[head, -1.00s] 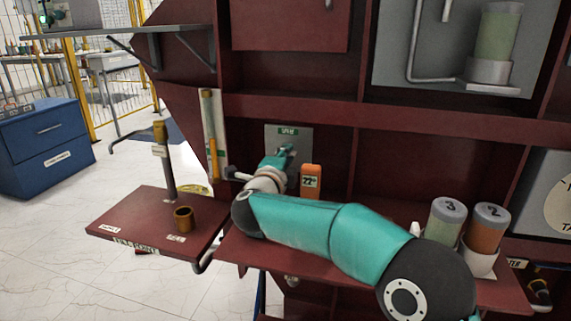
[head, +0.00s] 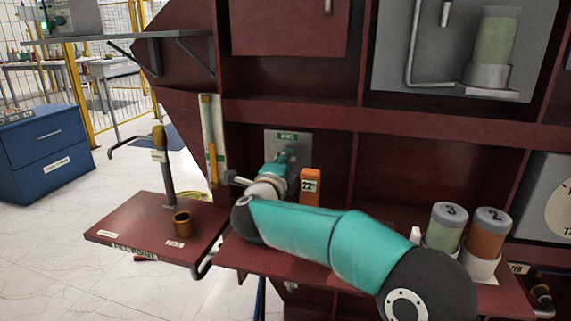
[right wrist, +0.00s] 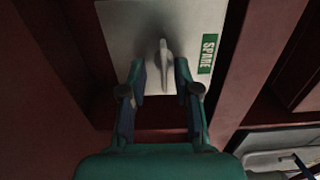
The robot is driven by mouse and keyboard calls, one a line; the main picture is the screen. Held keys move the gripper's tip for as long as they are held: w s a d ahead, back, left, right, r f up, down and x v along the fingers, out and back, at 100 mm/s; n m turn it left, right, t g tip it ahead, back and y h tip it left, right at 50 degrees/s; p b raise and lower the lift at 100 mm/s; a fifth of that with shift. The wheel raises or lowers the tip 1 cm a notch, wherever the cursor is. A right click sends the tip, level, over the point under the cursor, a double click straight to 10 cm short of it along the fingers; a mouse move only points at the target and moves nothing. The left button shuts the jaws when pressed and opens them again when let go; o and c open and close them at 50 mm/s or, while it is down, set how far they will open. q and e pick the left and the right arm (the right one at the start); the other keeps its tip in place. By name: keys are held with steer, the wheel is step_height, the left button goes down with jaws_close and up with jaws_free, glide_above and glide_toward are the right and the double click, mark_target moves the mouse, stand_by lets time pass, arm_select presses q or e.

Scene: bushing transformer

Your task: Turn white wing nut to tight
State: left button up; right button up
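A pale grey-white wing nut (right wrist: 163,58) sticks out from a light grey metal plate (right wrist: 120,32) in the right wrist view, its wing in line with the approach of my fingers. My right gripper (right wrist: 160,75) is open, one finger to each side of the wing nut, with gaps visible and no contact that I can see. A green label reading SPARE (right wrist: 208,54) is beside the nut. In the head view my right gripper (head: 285,158) is in front of the plate (head: 302,142) and hides the nut. My left gripper is not in view.
An orange box marked 22 (head: 311,187) stands just right of my right gripper. Numbered canisters (head: 446,228) stand on the shelf further right. A brown cup (head: 182,224) and an upright tool (head: 163,160) are on the side tray (head: 130,225) at left.

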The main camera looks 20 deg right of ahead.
steer(key=v, duration=1.2)
steer(key=shift+f, duration=0.1)
